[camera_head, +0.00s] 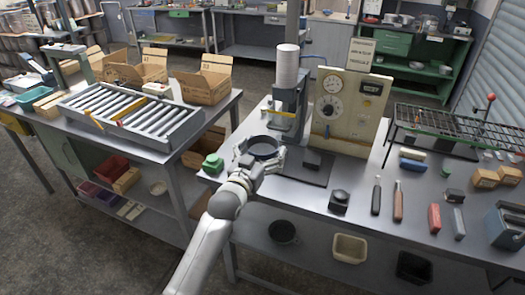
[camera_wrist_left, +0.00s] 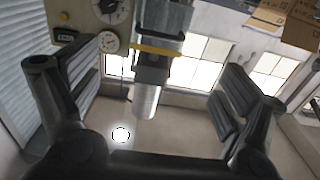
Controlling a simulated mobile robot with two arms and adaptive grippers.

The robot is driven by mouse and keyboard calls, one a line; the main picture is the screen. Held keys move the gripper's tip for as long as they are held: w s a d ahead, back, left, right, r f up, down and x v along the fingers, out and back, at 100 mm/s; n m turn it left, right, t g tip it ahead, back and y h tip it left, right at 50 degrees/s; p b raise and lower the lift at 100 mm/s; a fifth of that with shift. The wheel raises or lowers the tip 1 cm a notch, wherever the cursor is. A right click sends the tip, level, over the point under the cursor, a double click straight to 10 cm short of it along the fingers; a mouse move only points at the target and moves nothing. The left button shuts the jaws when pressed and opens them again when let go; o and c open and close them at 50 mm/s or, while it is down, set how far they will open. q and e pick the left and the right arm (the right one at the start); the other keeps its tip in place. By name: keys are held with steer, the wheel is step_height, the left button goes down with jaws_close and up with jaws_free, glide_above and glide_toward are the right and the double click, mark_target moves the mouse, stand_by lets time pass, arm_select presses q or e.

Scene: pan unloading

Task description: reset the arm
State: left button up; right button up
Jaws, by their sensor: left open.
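My left gripper (camera_head: 261,157) is open over the near left part of the right bench, in front of the press. A dark round pan (camera_head: 264,147) shows just past its fingers in the head view; I cannot tell whether they touch it. In the left wrist view the two fingers (camera_wrist_left: 155,95) stand wide apart, with no pan visible between them. The press (camera_head: 288,100) with its pale cylinder also shows there, upside down. My right gripper is in neither view.
A beige gauge panel (camera_head: 347,110) stands right of the press. A green object (camera_head: 212,163) lies at the bench's left edge. A black knob-like piece (camera_head: 339,201) and several tools lie to the right. A roller tray (camera_head: 130,112) stands on the left bench.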

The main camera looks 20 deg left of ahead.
arm_select(q)
steer(key=shift+f, duration=0.1)
steer(key=s+f+g, duration=0.3)
steer(key=s+f, duration=0.2)
steer(key=f, duration=0.8)
steer(key=s+d+f+g+b, duration=0.15)
steer(key=s+f, duration=0.35)
steer(key=f, duration=0.8)
steer(key=s+f+g+p, duration=0.1)
steer(key=s+f+g, duration=0.35)
steer(key=f, duration=0.85)
steer(key=s+f+m+g+b, duration=0.1)
steer(key=s+f+g, duration=0.1)
steer(key=s+f, duration=0.7)
steer(key=s+f+g, duration=0.2)
steer(key=s+f, duration=0.5)
steer(key=s, duration=0.5)
steer(key=s+a+f+g, duration=0.1)
steer(key=s+f, duration=0.3)
steer(key=s, duration=0.7)
steer(key=s+f+m+g, duration=0.1)
steer(key=s+f+g, duration=0.2)
steer(key=s, duration=0.9)
steer(key=shift+a+f+y, duration=0.3)
steer(key=shift+a+f, duration=0.05)
